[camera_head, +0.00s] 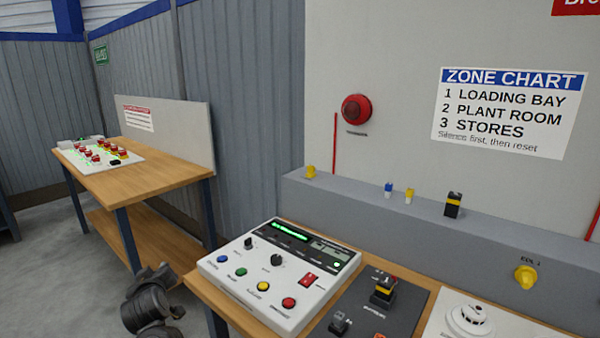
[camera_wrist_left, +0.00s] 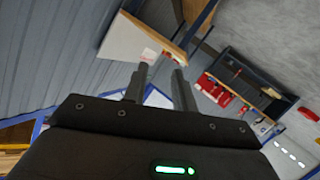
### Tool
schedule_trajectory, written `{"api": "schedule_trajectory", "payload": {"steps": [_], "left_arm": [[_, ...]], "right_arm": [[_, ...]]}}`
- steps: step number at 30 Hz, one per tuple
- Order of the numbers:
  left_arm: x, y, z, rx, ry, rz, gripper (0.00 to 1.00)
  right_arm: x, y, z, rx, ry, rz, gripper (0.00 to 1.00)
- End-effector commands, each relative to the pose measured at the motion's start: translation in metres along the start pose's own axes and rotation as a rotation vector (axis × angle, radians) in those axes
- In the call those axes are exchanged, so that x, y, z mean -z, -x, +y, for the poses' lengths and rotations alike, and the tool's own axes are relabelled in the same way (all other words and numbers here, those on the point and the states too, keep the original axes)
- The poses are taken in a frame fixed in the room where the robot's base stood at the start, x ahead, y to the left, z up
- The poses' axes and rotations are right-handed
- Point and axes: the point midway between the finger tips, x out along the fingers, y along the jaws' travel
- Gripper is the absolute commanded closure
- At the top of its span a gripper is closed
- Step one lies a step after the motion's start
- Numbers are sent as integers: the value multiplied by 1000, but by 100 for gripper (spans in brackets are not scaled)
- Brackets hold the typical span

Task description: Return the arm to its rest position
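My left arm shows as dark jointed links at the bottom left of the head view, in front of the floor and beside the white control panel (camera_head: 278,272). In the left wrist view my left gripper (camera_wrist_left: 161,76) has its two dark fingers apart, with nothing between them. That view is strongly tilted and shows the room beyond the fingers. The fingers look clear of any object. My right arm and right gripper are not in either view.
A bench holding the panel, a dark plate (camera_head: 372,312) and a white detector (camera_head: 470,318) stands close in front. A second wooden table (camera_head: 150,180) stands at the back left. A grey ledge (camera_head: 400,225) runs along the wall. Grey floor (camera_head: 60,290) is open at left.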

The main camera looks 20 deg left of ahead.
Motion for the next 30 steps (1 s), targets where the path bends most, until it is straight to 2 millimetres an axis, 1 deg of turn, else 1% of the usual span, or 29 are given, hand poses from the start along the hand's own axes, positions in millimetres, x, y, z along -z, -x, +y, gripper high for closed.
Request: {"api": "schedule_trajectory", "payload": {"steps": [1, 2, 3, 5, 6, 8, 9, 12, 15, 18, 22, 27, 30], "left_arm": [[-37, 20, 8, -52, -120, -89, 73], [-58, 32, 13, -82, -184, -142, 73], [-86, 49, 17, -120, -267, -212, 73], [-126, 78, 20, -173, -383, -316, 73], [-151, 99, 18, -206, -456, -385, 73], [-186, 132, 14, -253, -560, -485, 73], [-206, 153, 9, -280, -619, -545, 73], [-242, 199, -4, -333, -739, -668, 73], [-267, 238, -19, -376, -828, -770, 73], [-284, 271, -29, -414, -897, -849, 73], [-298, 310, -44, -457, -980, -937, 73], [-311, 358, -63, -509, -1071, -1043, 73], [-337, 343, -66, -502, -1074, -1050, 73]], "right_arm": [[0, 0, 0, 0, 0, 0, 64], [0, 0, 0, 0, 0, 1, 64], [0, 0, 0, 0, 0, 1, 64], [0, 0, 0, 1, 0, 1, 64], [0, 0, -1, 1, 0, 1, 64], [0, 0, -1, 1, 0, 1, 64], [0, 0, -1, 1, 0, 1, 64], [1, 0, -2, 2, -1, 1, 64], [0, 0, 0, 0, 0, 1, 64], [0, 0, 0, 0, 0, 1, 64], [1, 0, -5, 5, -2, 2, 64], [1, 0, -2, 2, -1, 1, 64], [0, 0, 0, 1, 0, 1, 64]]}}
